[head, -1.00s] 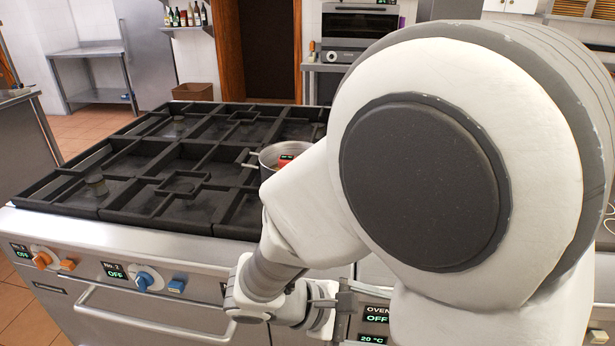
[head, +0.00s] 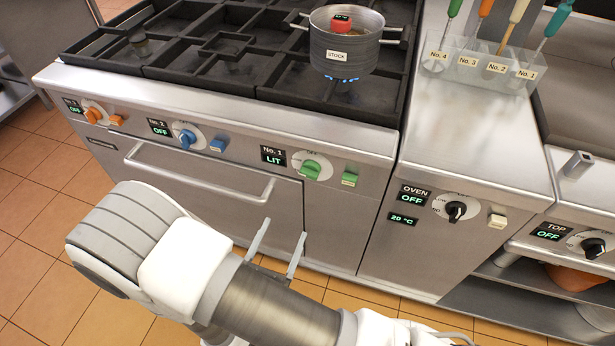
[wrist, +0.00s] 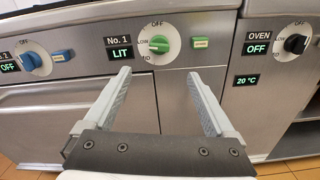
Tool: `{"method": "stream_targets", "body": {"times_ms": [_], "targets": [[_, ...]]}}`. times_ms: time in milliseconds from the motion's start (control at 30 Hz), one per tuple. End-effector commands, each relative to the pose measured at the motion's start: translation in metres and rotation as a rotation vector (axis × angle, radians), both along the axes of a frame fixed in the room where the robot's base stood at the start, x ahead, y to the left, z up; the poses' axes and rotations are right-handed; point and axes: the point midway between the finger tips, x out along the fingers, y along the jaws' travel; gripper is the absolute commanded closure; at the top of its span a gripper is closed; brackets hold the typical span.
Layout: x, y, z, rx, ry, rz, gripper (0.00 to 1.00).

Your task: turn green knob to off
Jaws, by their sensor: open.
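The green knob (head: 310,169) is on the stove's front panel, beside a display (head: 272,156) that reads No. 1 LIT. In the wrist view the green knob (wrist: 159,44) is ahead, above and between the fingertips, with its dial marked OFF at the top. My gripper (head: 278,240) is open and empty, below the knob and in front of the oven door area. In the wrist view my gripper's two fingers (wrist: 158,75) are spread wide and do not touch the knob. A blue flame shows under the stock pot (head: 345,45).
A green button (head: 349,179) sits right of the knob. A blue knob (head: 187,138) and an orange knob (head: 94,114) are to the left, a black oven knob (head: 456,211) to the right. The door handle (head: 200,172) sticks out at lower left.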

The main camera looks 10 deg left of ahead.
Motion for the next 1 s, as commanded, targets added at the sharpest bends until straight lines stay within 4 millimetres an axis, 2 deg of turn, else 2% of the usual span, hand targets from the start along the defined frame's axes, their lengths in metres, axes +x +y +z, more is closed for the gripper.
{"method": "stream_targets", "body": {"times_ms": [167,700,833,1000], "targets": [[0.013,0.000,-0.002,-0.002,-0.001,0.006,0.10],[0.127,-0.010,-0.001,0.001,-0.003,0.000,0.10],[0.149,-0.012,-0.001,-0.001,-0.002,0.003,0.10],[0.167,-0.013,-0.001,-0.001,0.000,0.003,0.10]]}}
